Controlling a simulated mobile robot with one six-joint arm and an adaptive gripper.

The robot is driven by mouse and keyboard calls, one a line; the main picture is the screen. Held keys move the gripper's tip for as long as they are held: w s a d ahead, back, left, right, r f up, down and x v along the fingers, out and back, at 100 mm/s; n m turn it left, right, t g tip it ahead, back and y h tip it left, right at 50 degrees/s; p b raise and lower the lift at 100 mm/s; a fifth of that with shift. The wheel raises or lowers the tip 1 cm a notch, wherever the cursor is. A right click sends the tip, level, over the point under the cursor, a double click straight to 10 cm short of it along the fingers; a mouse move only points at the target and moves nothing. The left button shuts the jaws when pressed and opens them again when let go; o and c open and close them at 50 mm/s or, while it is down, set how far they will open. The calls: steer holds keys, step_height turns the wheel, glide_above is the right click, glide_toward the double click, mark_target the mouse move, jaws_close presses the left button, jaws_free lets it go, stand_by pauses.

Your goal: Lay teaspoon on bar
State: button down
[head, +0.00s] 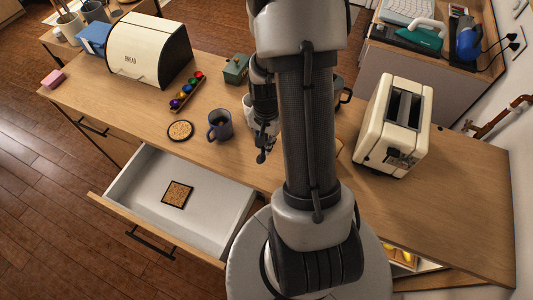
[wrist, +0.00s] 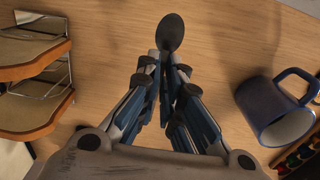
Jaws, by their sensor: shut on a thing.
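A dark teaspoon (wrist: 171,32) shows in the wrist view, its oval bowl pointing away beyond my fingertips. My gripper (wrist: 165,68) is shut on it; the handle is mostly hidden between the fingers. In the head view my gripper (head: 263,154) hangs over the wooden counter (head: 215,158), just right of the blue mug, and the spoon cannot be made out clearly. The wooden surface lies beneath the spoon in the wrist view; I cannot tell whether they touch. Nothing in view is clearly marked out as the bar apart from this counter top.
The blue mug (head: 220,126) stands close to my gripper. A toaster (head: 395,125) stands right. An open drawer (head: 215,205) holds a square coaster (head: 177,194).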

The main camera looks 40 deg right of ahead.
steer(key=shift+f+b, duration=0.55)
steer(key=shift+f, duration=2)
steer(key=shift+f, duration=0.2)
steer(key=c, duration=1.8)
jaws_free()
steer(key=shift+o, duration=0.2)
steer(key=shift+r, duration=0.15)
